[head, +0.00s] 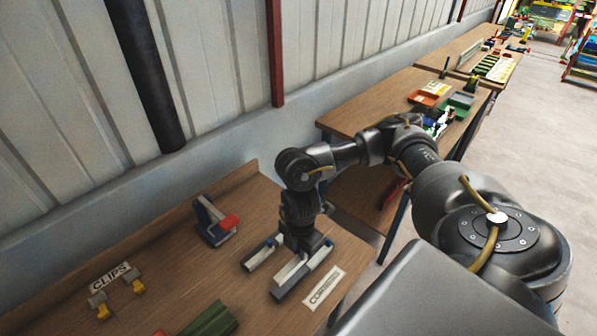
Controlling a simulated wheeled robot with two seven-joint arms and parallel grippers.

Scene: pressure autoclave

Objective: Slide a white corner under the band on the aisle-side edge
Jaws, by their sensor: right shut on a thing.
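My right gripper (300,244) points down over long, narrow white and grey pieces near the bench's right end, by a label (323,288) that seems to read CORNERS. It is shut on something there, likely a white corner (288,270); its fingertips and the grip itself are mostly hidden. Another pale strip (261,256) lies just left of it, with a blue spot at its end. No band around an edge can be made out. A green ridged thing (210,320) is cut off at the bottom edge. My left gripper is not in view.
The wooden bench (160,262) runs along a wall. A CLIPS label (109,277) lies by two grey-and-yellow clips (134,282). A blue, white and red piece (216,221) stands behind. More benches (365,103) extend to the back right; the aisle floor (535,130) is clear.

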